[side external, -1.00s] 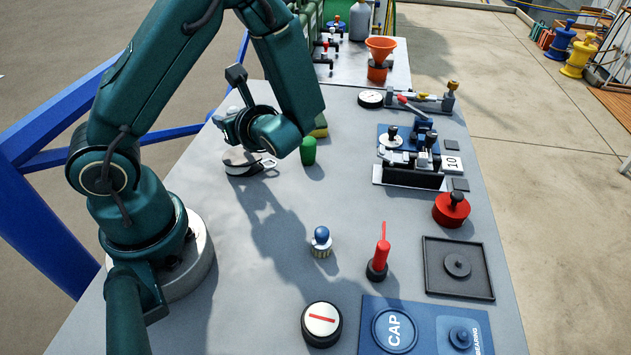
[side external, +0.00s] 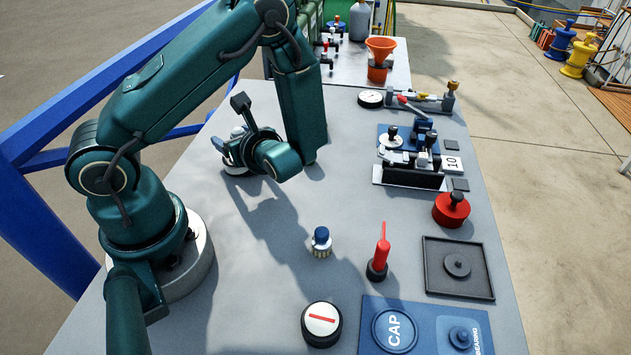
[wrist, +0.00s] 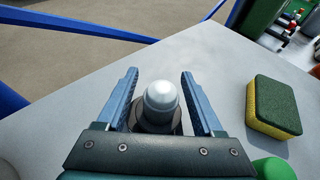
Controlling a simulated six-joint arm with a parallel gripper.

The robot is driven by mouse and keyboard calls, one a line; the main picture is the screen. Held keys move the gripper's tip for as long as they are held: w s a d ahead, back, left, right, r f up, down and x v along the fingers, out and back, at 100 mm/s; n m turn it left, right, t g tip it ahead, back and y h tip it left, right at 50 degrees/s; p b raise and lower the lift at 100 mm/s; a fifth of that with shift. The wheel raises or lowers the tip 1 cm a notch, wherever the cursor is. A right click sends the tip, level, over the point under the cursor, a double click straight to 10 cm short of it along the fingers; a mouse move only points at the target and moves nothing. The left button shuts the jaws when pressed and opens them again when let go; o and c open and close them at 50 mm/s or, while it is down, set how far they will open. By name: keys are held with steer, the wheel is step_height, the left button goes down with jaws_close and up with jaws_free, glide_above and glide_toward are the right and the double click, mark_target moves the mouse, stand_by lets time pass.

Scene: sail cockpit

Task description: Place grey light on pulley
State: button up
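The grey light (wrist: 162,94) is a pale silvery dome on a dark round base in the wrist view. It stands upright between the two blue fingers of my gripper (wrist: 160,74), with a gap visible on each side, so the gripper is open around it. In the side view my gripper (side external: 238,140) is low over the far left of the table and mostly hides the light. The pulley (side external: 236,171) shows only as a pale and dark edge beneath the gripper; the rest is hidden by my wrist. I cannot tell what the light's base rests on.
A yellow and green sponge (wrist: 273,108) and a green cylinder (wrist: 272,169) are right of the gripper. A blue-topped part (side external: 321,241), a red-handled tool (side external: 380,256) and a round gauge-like disc (side external: 321,324) stand nearer. Blue rails run beyond the table's left edge.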

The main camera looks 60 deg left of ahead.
steer(key=shift+r, duration=0.1)
steer(key=shift+d+r, duration=0.15)
steer(key=shift+d, duration=0.1)
steer(key=s+d+r+n+t+h, duration=0.2)
steer(key=d+r+n+h, duration=0.4)
steer(key=d+n, duration=0.3)
steer(key=s+d+r+n+t+h, duration=0.1)
steer(key=d+r+n+t+h, duration=0.2)
steer(key=d+r+n+h, duration=0.3)
steer(key=d+n+h, duration=0.1)
steer(key=d+n, duration=0.2)
steer(key=d, duration=0.1)
steer(key=shift+s+r+t+h, duration=0.15)
steer(key=shift+s+t+h, duration=0.15)
steer(key=shift+s+h, duration=0.1)
